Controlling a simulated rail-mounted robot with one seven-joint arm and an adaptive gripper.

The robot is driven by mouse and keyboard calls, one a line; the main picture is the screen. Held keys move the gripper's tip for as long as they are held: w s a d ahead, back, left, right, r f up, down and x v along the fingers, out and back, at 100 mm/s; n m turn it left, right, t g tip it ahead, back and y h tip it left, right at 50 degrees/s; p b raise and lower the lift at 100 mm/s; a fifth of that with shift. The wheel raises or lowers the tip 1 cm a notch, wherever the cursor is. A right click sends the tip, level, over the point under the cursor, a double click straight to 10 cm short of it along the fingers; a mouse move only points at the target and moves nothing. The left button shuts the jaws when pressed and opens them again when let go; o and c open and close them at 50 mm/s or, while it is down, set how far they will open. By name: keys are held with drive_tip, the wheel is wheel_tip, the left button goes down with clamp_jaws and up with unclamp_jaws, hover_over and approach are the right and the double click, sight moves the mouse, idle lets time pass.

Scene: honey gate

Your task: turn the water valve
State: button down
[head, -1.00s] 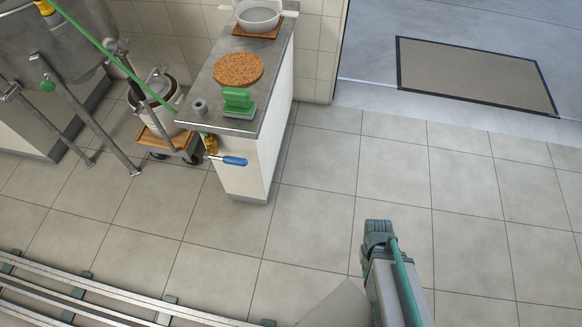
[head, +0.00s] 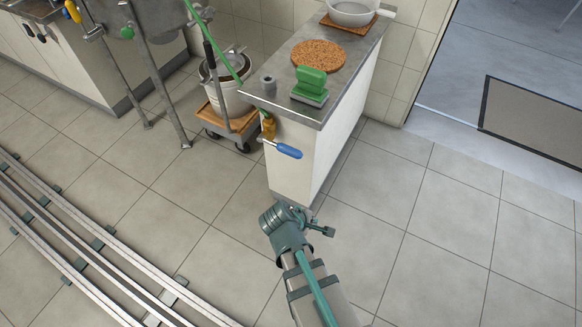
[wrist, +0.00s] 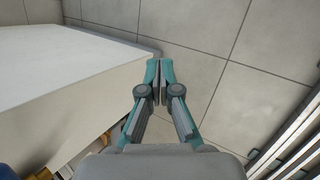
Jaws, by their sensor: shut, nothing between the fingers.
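The water valve has a blue lever handle (head: 289,151) and a brass body (head: 268,127). It sits on the near end of the counter, just below the top, with the lever pointing right and slightly down in the head view. A blue patch at the lower left corner of the wrist view may be the lever, but I cannot be sure. My gripper (wrist: 160,83) is shut and empty, its two fingertips together. It is apart from the lever, and bare floor tiles show beyond the fingertips. In the head view my arm is in front of the counter's near end.
The counter (head: 345,140) carries a green-handled block (head: 311,82), a cork mat (head: 318,56) and a white bowl (head: 352,12). A green hose (head: 222,58) runs left of it. A wooden dolly (head: 222,119) holds a pot. Floor rails (head: 70,240) lie lower left.

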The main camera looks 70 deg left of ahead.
sight(280, 147)
drive_tip(key=s+a+r+n+t+y+b, duration=0.25)
drive_tip(key=s+a+r+n+y, duration=0.25)
drive_tip(key=s+a+r+n, duration=0.5)
drive_tip(key=w+a+n+b, duration=0.4)
drive_tip(key=w+a+n, duration=0.2)
drive_tip(key=w, duration=0.2)
drive_tip(key=shift+w+r+y+b, duration=0.3)
drive_tip(key=shift+w+r+b, duration=0.05)
drive_tip(key=shift+r+b, duration=0.05)
drive_tip(key=shift+a+r+t+p, duration=0.1)
drive_tip(key=shift+t+p, duration=0.15)
drive_tip(key=shift+p, duration=0.05)
